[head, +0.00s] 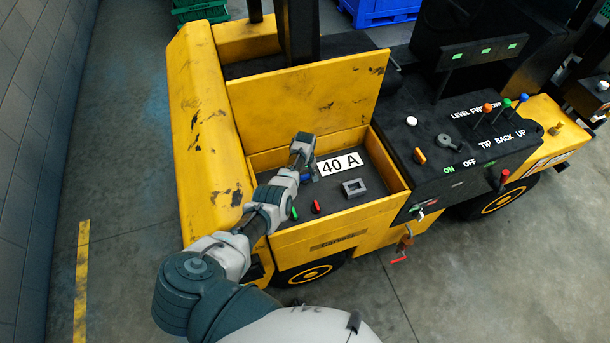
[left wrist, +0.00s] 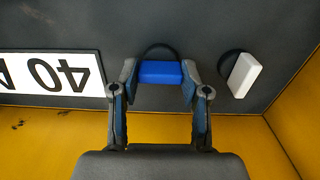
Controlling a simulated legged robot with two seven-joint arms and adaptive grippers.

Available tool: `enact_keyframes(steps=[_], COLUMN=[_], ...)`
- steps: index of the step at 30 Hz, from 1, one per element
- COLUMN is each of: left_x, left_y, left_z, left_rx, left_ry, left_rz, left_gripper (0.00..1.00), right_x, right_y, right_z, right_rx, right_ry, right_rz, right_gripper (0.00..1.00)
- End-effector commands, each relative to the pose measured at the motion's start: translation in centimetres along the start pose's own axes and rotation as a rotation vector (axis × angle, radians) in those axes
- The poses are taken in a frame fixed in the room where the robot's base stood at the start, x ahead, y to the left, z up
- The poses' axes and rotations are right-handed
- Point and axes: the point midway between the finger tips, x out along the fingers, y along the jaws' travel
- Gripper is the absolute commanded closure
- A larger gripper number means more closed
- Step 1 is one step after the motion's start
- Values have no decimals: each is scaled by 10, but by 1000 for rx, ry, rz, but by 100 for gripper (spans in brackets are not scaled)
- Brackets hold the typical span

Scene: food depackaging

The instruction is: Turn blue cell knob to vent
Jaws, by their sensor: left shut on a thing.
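The blue cell knob (left wrist: 160,72) sits on a dark round base on the dark panel in the left wrist view. My left gripper (left wrist: 160,82) has its two fingers on either side of the blue knob and is shut on it. In the head view my left gripper (head: 304,174) reaches down into the open yellow compartment, and a bit of the blue knob (head: 305,178) shows beside it. The knob's bar lies about level across the left wrist picture. My right gripper is not in view.
A white knob (left wrist: 243,75) is right of the blue one in the left wrist view. A "40 A" label (head: 340,163), a grey block (head: 354,187), a red knob (head: 316,206) and a green knob (head: 294,213) are in the compartment. A yellow lid (head: 305,107) stands open behind.

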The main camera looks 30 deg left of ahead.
Motion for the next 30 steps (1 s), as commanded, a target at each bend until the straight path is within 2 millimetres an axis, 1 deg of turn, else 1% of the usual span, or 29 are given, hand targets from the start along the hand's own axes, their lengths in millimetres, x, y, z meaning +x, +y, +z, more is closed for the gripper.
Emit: enact_keyframes(steps=[1,9,10,11,12,19,23,26,30], left_x=[-3,-3,-3,-3,-3,-2,-3,-9,-27], left_y=[2,2,2,2,2,1,1,1,1], left_z=[-3,-3,-3,-3,-3,-2,-1,-2,-2], left_rx=[-3,-3,-3,-3,-3,-1,-1,-1,-1], left_ry=[8,9,9,9,8,4,4,5,6], left_rz=[6,7,7,7,6,4,4,4,5], left_gripper=[89,89,47,39,29,29,29,29,29], right_x=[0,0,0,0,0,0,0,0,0], right_y=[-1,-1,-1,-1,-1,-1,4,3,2], right_z=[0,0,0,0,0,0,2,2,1], right_rx=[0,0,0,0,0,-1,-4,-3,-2], right_ry=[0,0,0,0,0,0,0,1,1], right_rz=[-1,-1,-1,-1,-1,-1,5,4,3], right_gripper=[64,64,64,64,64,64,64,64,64])
